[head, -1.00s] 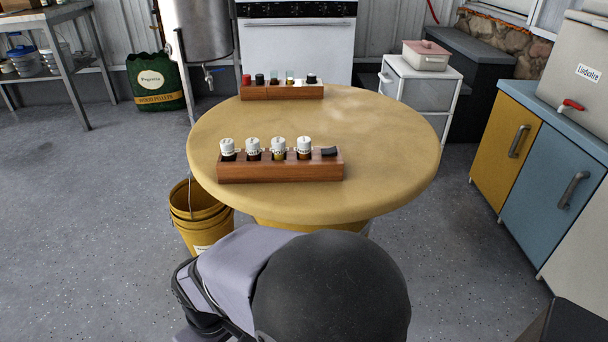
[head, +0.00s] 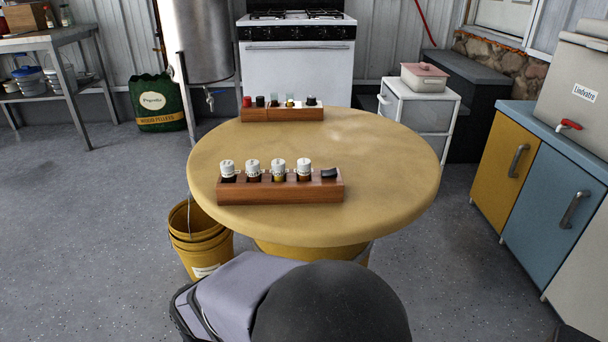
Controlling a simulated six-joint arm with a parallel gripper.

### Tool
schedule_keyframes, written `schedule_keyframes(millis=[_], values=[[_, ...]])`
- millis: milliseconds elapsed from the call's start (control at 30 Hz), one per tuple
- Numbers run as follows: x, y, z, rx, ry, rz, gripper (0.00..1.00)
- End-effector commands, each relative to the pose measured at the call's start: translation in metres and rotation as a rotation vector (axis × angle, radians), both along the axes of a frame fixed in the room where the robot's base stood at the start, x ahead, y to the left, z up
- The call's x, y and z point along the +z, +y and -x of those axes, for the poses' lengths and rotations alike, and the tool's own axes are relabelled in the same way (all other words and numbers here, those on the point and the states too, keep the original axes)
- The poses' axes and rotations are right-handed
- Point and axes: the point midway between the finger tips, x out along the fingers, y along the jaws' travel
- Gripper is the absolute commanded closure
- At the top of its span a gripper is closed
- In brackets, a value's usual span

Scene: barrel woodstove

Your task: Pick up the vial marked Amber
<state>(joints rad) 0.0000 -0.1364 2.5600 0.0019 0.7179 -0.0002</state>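A wooden rack (head: 262,192) stands near the front of the round yellow table. It holds several white-capped vials in a row, among them the leftmost vial (head: 227,169), another beside it (head: 253,168), then one with yellowish contents (head: 278,168) and one with brownish contents (head: 304,168). A dark piece (head: 330,174) sits at the rack's right end. The vial labels are too small to read, so I cannot tell which one is marked Amber. My gripper is not in view.
The round table (head: 390,170) has free room around the rack. A second wooden rack (head: 282,115) with several coloured-topped items stands at the back. Yellow buckets (head: 200,245) stand on the floor at left. Cabinets (head: 545,190) stand at right.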

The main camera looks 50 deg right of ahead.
Motion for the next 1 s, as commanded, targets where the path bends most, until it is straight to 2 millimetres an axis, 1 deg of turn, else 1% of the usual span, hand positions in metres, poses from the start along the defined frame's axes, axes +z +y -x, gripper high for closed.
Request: schedule_keyframes(millis=[200,233,267,300,367,400,467,500,533,833,933,1000], values=[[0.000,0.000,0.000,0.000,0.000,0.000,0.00],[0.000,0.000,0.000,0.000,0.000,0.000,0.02],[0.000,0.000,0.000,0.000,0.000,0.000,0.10],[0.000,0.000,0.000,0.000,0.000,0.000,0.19],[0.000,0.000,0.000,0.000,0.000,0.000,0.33],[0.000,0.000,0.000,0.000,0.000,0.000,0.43],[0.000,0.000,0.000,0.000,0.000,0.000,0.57],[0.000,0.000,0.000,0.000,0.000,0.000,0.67],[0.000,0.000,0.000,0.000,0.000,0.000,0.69],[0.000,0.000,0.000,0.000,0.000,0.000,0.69],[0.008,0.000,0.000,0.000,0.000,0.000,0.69],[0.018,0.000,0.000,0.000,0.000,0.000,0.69]])
